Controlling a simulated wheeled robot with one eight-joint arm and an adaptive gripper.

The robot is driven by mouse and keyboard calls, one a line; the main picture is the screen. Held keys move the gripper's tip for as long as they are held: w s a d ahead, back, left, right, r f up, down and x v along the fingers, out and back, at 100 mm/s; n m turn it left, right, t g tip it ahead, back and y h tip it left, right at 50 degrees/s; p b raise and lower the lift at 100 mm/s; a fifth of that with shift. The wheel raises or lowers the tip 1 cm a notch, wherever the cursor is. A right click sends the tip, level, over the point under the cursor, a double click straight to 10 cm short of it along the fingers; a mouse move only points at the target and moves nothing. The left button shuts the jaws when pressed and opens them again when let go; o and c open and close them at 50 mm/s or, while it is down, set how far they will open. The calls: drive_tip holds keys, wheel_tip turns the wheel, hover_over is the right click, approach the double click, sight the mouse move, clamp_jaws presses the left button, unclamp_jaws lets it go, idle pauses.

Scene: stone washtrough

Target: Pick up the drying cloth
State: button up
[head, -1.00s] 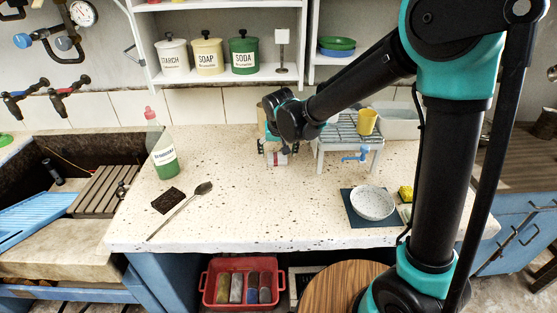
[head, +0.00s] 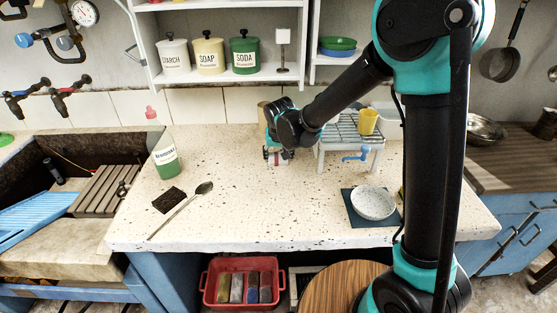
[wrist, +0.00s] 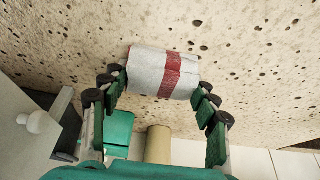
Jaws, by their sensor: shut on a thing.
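The drying cloth is a white roll with a red band (wrist: 148,72), lying on the speckled stone counter in the wrist view. My gripper (wrist: 160,82) has its two green-padded fingers at either end of the roll, closed on it. In the head view, my gripper (head: 278,146) points down at the back of the counter, and the cloth (head: 273,158) shows only partly beneath it. I cannot tell whether the cloth still touches the counter.
A white stand (head: 343,144) with a yellow cup (head: 367,121) is close on the right. A tan cylinder (wrist: 158,145) stands near my gripper. A bottle (head: 162,150), dark sponge (head: 168,200), spoon (head: 184,208) and bowl (head: 373,202) are farther off. The counter's middle front is clear.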

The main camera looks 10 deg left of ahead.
sight(278, 155)
drive_tip(key=shift+c, duration=0.7)
wheel_tip(278, 155, up, 20)
drive_tip(key=o, duration=0.6)
drive_tip(key=c, duration=0.5)
